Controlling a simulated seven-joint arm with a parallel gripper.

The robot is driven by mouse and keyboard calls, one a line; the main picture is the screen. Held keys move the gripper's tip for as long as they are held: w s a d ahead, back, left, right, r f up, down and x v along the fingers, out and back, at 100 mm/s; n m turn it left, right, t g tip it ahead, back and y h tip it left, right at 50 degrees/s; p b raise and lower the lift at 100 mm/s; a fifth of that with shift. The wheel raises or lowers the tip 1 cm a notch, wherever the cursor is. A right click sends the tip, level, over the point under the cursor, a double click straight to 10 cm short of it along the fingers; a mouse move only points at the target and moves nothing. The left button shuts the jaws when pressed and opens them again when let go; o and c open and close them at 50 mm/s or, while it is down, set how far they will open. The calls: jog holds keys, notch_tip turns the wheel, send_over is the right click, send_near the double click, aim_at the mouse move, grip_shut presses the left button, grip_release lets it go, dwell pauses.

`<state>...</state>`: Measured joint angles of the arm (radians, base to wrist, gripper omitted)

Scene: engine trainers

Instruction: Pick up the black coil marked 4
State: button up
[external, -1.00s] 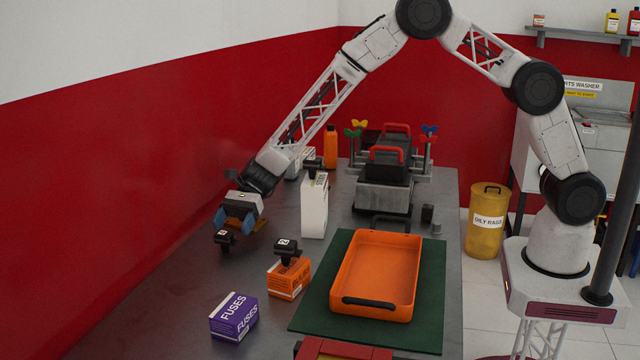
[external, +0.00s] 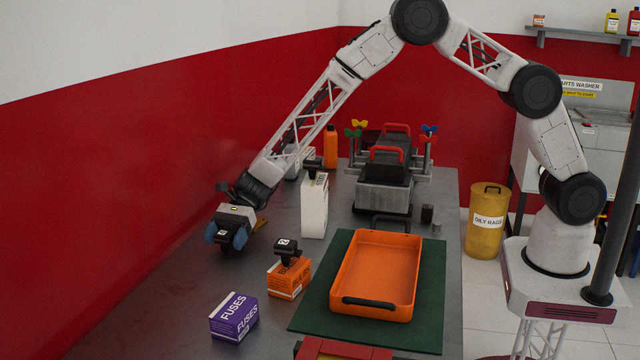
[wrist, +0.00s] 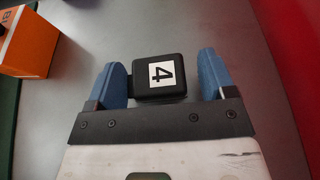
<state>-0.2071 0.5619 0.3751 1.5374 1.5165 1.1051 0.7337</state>
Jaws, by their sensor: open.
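The black coil marked 4 (wrist: 158,78) lies between the two blue fingers of my gripper (wrist: 162,80) in the wrist view. Its white label with the 4 faces the camera. The left finger is close to the coil or touching it; a gap shows between the coil and the right finger. In the external view my gripper (external: 224,237) is low over the left part of the bench, with the coil (external: 223,235) showing between its fingers. The gripper is open around the coil.
An orange box with a black coil marked 2 (external: 286,252) and a purple fuses box (external: 234,318) stand nearer the camera. A white container (external: 314,208) stands to the right of my gripper. An orange tray (external: 347,275) lies on a green mat (external: 433,290).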

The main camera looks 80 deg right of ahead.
aim_at(224, 233)
dwell(0.5)
jog(key=c, duration=0.8)
jog(key=shift+r, duration=0.15)
jog(key=shift+c, duration=0.2)
notch_tip(224, 233, up, 10)
jog(key=shift+f, duration=0.1)
dwell(0.5)
